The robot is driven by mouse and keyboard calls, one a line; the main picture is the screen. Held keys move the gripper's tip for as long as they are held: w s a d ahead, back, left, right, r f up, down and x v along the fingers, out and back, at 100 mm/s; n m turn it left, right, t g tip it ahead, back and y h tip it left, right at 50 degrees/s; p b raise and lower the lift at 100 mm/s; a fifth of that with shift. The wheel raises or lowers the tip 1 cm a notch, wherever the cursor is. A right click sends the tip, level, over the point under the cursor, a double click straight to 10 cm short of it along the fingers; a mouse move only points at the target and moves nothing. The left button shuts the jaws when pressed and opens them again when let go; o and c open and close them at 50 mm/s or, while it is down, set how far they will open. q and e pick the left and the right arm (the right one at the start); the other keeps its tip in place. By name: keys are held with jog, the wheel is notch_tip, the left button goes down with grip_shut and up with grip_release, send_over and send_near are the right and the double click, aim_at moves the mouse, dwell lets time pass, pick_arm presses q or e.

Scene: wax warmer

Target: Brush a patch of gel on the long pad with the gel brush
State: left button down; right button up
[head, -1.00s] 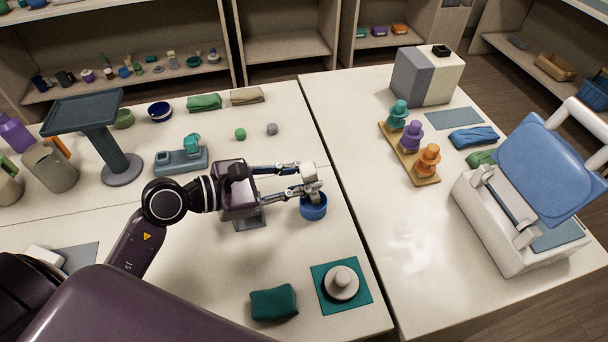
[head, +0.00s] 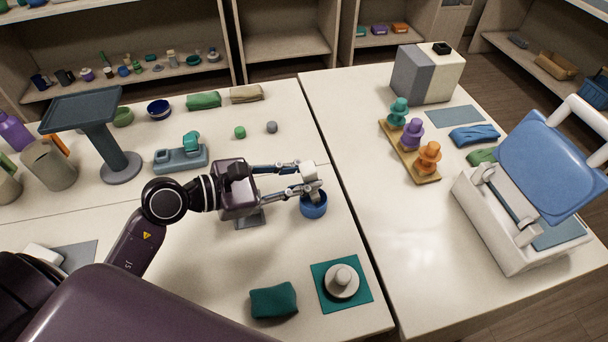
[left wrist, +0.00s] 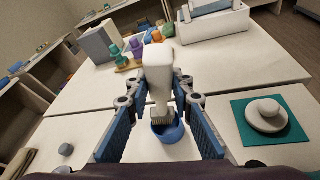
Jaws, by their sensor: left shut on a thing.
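My left gripper (head: 306,183) is shut on the gel brush (head: 308,169). The brush has a thick white handle and shows upright between the fingers in the left wrist view (left wrist: 158,72). Its bristles (left wrist: 162,115) point down into a small blue pot (head: 313,207), also in the left wrist view (left wrist: 170,133). Whether the bristles touch gel is hidden. A flat blue-grey pad (head: 455,117) lies on the right table, and a grey pad (head: 80,258) lies at the left, partly behind my arm. I cannot tell which is the long pad. My right gripper is not in view.
A teal mat (head: 322,268) with a white knobbed piece and a teal folded cloth (head: 273,300) lie near the front edge. A dark pedestal tray (head: 84,105) stands at the left. A gap separates the tables. The right table's middle (head: 400,235) is clear.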

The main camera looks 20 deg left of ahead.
aim_at(304, 162)
pick_arm(q)
jog(key=shift+f+b, duration=0.4)
jog(key=shift+f, duration=0.05)
jog(key=shift+s, duration=0.1)
dwell(0.5)
jog(key=shift+r+p, duration=2.75)
jog(key=shift+r, duration=0.85)
jog(key=shift+f, duration=0.1)
